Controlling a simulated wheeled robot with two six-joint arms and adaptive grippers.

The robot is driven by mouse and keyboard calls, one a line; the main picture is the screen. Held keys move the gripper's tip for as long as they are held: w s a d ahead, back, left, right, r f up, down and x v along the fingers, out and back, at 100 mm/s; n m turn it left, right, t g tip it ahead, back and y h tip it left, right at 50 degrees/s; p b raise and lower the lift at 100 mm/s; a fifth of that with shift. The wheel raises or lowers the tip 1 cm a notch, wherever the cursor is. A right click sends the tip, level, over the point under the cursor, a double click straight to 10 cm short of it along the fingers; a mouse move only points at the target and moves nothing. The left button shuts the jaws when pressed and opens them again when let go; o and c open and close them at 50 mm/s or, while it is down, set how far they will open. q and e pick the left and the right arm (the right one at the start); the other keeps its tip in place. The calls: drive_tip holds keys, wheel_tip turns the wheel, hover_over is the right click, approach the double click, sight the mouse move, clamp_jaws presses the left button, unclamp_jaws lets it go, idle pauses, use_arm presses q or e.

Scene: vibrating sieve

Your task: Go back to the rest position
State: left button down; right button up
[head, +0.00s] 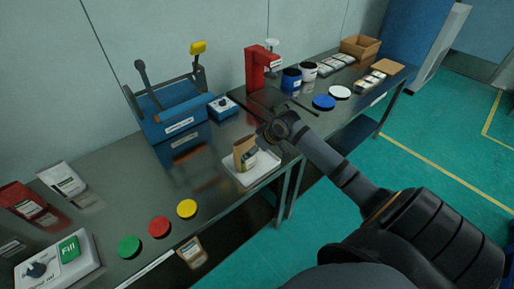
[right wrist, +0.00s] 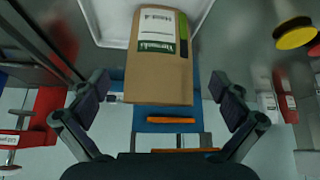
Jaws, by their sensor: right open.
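My right arm comes in from the right in the head view, and its gripper (head: 272,131) is above the bench near a brown paper bag (head: 244,152). The bag stands on a white tray (head: 238,177) near the bench's front edge. In the right wrist view my right gripper (right wrist: 158,90) is open, its two fingers apart on either side of the lower end of the bag (right wrist: 160,72) in the picture. The bag has a white and green label. My left gripper is not in view.
A blue sieve machine (head: 178,118) stands behind the tray, with a small blue control box (head: 222,108) beside it. A red stand (head: 256,70) is farther along. Green, red and yellow discs (head: 187,208) and a Fill box (head: 60,262) lie at front left. Another brown bag (head: 192,252) shows low.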

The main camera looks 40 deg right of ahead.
drive_tip(key=shift+v, duration=1)
drive_tip(key=shift+a+f, duration=0.1)
